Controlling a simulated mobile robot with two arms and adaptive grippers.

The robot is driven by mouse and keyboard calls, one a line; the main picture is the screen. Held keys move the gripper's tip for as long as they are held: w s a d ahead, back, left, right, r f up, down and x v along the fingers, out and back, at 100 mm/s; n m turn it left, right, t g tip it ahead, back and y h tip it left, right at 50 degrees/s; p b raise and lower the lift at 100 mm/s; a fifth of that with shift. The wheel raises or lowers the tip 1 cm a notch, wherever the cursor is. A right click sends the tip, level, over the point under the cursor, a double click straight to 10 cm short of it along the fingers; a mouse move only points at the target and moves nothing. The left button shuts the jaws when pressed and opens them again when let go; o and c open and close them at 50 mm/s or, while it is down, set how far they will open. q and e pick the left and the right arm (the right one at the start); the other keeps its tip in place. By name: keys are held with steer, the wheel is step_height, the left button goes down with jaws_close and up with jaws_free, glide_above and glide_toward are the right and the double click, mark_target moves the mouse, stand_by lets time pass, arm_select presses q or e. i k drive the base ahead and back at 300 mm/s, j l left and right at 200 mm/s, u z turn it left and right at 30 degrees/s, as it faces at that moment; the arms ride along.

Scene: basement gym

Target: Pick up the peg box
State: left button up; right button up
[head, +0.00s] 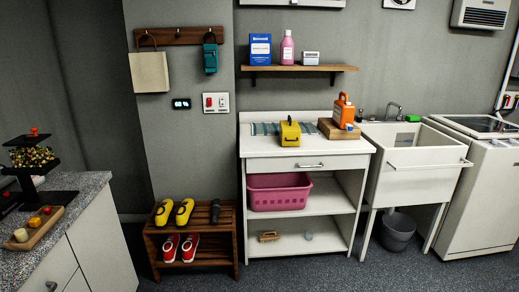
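A yellow box with a dark handle on top (290,135) stands on the white counter (262,147), near its middle. It looks like the peg box, though no pegs can be seen and its inside is hidden. It stands upright in front of a striped green cloth (264,129). Neither of my grippers is in view, and nothing is touching the box.
An orange bottle (344,110) stands on a wooden block (335,131) to the right of the box. A pink basket (280,198) sits below. A white sink (413,155) adjoins the counter; a shoe rack (191,252) stands left. Dark floor in front is clear.

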mark_target(290, 129)
steer(key=i+l+z, duration=0.2)
steer(key=i, duration=0.45)
steer(key=i+j+z, duration=0.25)
steer(key=i, duration=0.4)
steer(key=i+z, duration=0.2)
steer(key=i, duration=0.5)
